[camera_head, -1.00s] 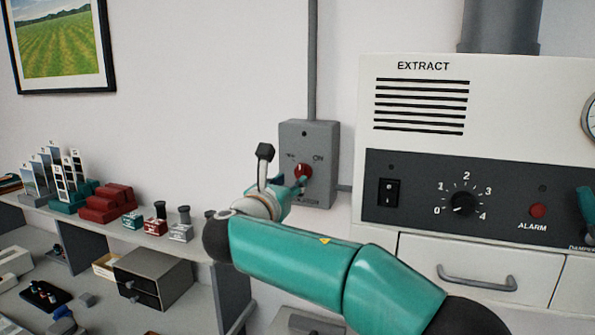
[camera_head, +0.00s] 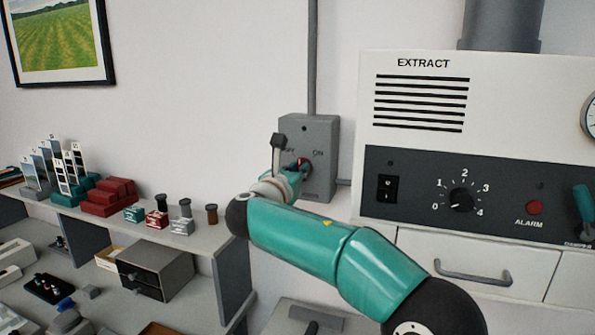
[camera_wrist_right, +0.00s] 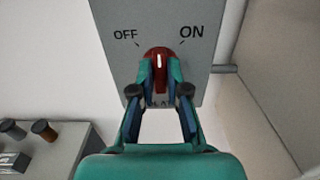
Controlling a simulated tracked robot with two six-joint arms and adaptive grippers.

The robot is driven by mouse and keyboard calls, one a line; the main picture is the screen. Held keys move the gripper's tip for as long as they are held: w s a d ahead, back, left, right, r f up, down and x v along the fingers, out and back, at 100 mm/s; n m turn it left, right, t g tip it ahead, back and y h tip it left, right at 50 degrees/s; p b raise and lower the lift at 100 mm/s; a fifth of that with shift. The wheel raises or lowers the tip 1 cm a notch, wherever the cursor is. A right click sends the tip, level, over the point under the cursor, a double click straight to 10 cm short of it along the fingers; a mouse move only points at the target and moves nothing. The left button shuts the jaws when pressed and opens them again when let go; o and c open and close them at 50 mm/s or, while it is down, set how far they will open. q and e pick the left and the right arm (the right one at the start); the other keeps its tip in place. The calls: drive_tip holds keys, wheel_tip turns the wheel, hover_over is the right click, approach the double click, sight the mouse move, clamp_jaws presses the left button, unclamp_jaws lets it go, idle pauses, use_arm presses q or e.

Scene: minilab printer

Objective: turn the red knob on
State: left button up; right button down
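The red knob (camera_wrist_right: 158,56) is on a grey wall switch box (camera_wrist_right: 110,30) with OFF at upper left and ON at upper right. Its white mark points straight up, between the two words. My right gripper (camera_wrist_right: 159,76) has one finger on each side of the knob's lower part, and the fingers look closed on it. In the head view, the red knob (camera_head: 303,163) is partly hidden by my right gripper (camera_head: 296,172), which reaches it from the lower left. My left gripper is in neither view.
The extract unit (camera_head: 412,150) with a black switch, dial and alarm button stands close on the right. A shelf (camera_head: 190,236) with small bottles and red and teal boxes is on the left. A grey conduit (camera_head: 312,60) runs up from the switch box.

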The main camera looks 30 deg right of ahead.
idle(0.4)
drive_tip(key=shift+s+f+m+b, duration=0.1)
drive_tip(key=shift+m+b, duration=1.25)
drive_tip(key=shift+m, duration=0.85)
drive_tip(key=shift+f+m+b, duration=0.1)
drive_tip(key=shift+m+b, duration=1.25)
drive_tip(key=shift+m, duration=0.85)
drive_tip(key=c, duration=1.2)
unclamp_jaws()
drive_tip(key=shift+r, duration=0.1)
drive_tip(key=shift+o, duration=0.2)
drive_tip(key=shift+s, duration=0.1)
drive_tip(key=v, duration=1.1)
drive_tip(key=shift+s+a, duration=0.25)
drive_tip(key=shift+a, duration=0.05)
